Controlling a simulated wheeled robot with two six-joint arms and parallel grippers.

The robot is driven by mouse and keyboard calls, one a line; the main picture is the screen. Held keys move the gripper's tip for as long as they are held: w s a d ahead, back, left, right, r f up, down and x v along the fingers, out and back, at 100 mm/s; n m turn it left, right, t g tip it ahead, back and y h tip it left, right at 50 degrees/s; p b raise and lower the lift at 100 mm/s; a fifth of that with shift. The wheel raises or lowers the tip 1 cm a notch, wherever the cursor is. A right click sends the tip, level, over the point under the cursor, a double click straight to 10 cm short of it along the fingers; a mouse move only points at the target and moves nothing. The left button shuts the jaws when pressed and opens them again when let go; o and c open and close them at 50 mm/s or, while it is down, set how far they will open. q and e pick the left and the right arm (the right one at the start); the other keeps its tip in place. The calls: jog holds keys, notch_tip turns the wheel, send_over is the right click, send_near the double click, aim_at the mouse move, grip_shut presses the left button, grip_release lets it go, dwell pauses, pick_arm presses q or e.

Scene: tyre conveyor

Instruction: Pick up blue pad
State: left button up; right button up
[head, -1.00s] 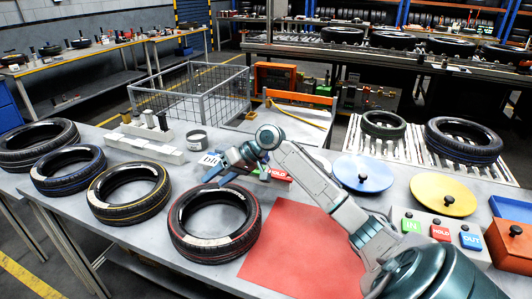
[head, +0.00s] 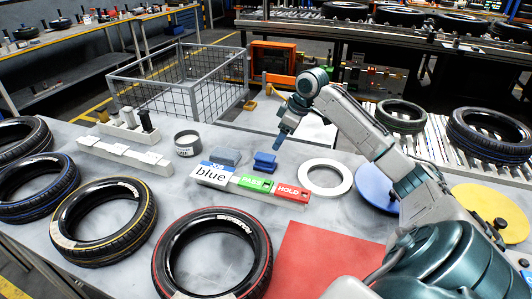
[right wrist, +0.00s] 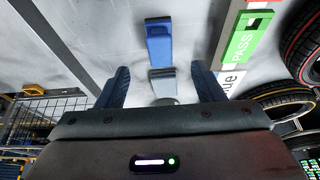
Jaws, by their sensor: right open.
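The blue pad (head: 264,162) is a small block on the grey table, just behind the green PASS tag. In the right wrist view the blue pad (right wrist: 159,42) lies ahead of the fingertips, near the line between them. A similar grey pad (head: 225,157) sits to its left; in the right wrist view the grey pad (right wrist: 163,82) shows between the fingers. My right gripper (head: 281,145) points down above and slightly right of the blue pad. In the right wrist view the gripper (right wrist: 160,70) is open and empty. My left gripper is out of view.
A label holder (head: 238,185) reading "blue", PASS and HOLD stands in front of the pads. A white ring (head: 325,178) lies to the right. A grey tin (head: 187,143) is at the left. Tyres and a red mat (head: 325,262) fill the front.

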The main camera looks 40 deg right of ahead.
aim_at(267, 156)
jog(key=x, duration=0.3)
jog(key=p+x, duration=0.1)
jog(key=shift+w+a+f, duration=0.15)
jog(key=shift+w+a, duration=0.05)
jog(key=shift+a, duration=0.15)
jog(key=shift+w+f, duration=0.45)
jog(key=shift+f, duration=0.2)
jog(key=p+x, duration=0.1)
jog(key=x, duration=0.2)
jog(key=shift+w+a+p, duration=0.15)
jog(key=shift+w+p, duration=0.1)
jog(key=shift+p, duration=0.15)
jog(key=shift+w+f, duration=0.2)
jog(key=shift+f, duration=0.45)
jog(key=c, duration=1.1)
notch_tip(267, 156, up, 9)
jog(key=shift+b, duration=0.95)
jog(key=shift+r, duration=0.6)
